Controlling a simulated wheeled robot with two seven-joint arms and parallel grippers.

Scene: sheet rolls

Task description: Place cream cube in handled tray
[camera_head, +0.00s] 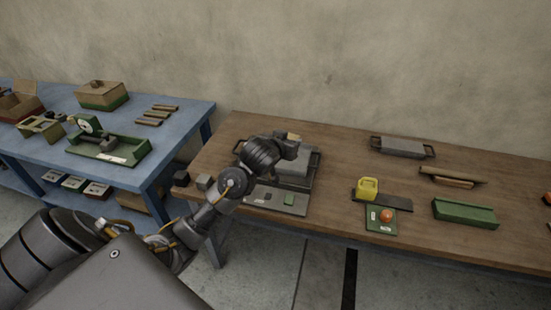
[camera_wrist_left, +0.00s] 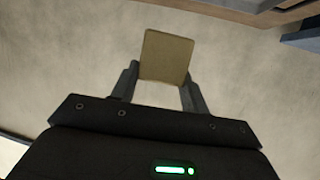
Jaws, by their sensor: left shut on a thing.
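My left gripper (camera_head: 291,146) is shut on the cream cube (camera_wrist_left: 166,57), which fills the space between its fingers in the left wrist view. In the head view only a small part of the cube (camera_head: 294,136) shows past the gripper. The gripper is over a dark handled tray (camera_head: 302,184) on the wooden table, with a grey block (camera_head: 294,168) at it; my arm hides part of both. I cannot tell the cube's height above them. Another grey tray-like piece with end handles (camera_head: 402,147) lies farther right. My right gripper is not in view.
A blue table (camera_head: 185,120) with boxes stands left.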

